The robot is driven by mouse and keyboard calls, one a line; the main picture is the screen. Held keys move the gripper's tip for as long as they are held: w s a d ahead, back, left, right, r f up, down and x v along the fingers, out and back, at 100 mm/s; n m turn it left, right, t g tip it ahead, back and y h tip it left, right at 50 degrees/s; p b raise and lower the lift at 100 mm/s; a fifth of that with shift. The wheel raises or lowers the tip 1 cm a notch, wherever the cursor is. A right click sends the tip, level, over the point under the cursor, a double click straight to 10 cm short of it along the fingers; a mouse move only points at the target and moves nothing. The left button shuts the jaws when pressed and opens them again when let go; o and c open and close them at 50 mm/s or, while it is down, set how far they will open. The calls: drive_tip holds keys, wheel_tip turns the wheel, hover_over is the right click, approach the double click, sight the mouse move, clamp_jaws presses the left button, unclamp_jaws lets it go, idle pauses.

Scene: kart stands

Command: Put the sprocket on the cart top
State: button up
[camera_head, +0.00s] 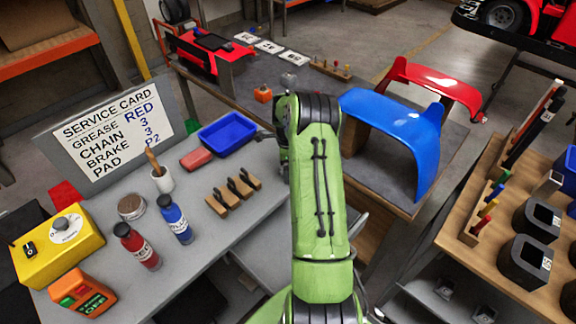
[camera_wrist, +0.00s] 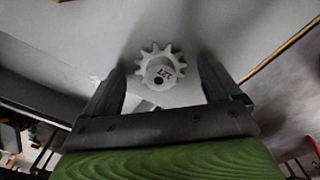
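The sprocket (camera_wrist: 160,68) is a pale grey toothed wheel with a raised round hub, a dark bore and a "12T" mark. It shows in the wrist view against a light grey surface. My gripper (camera_wrist: 162,63) is open, with one dark finger on each side of the sprocket and gaps between. I cannot tell how far above or below the fingertips the sprocket lies. In the head view my green arm hides the sprocket and most of the gripper. The grey cart top (camera_head: 215,230) is at the left, bearing bottles, a box and blocks.
A blue tray (camera_head: 228,133), a red bottle (camera_head: 136,246), a blue bottle (camera_head: 175,219) and a yellow box (camera_head: 58,242) crowd the grey top. A service card (camera_head: 110,130) stands behind. A blue fender (camera_head: 395,125) is on the dark bench at right. A wooden bench (camera_head: 475,235) is far right.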

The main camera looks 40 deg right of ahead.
drive_tip(key=shift+r, duration=0.1)
wheel_tip(320, 180, up, 13)
drive_tip(key=p, duration=0.1)
drive_tip(key=s+a+r+n+t+h, duration=0.1)
drive_tip(key=s+a+r+n, duration=0.2)
drive_tip(key=a+r+n, duration=0.45)
drive_tip(key=s+a+r+n+t+h, duration=0.1)
drive_tip(key=s+a+r+n, duration=0.1)
drive_tip(key=a+r+n, duration=0.55)
drive_tip(key=s+a+n+t+y, duration=0.2)
drive_tip(key=s+a+n+t, duration=0.1)
drive_tip(key=s+a+n, duration=0.8)
drive_tip(key=s+a, duration=0.5)
drive_tip(key=s, duration=0.1)
drive_tip(key=shift+a+r+n+t, duration=0.2)
drive_tip(key=shift+r+n+t, duration=0.05)
drive_tip(key=shift+n+t, duration=0.05)
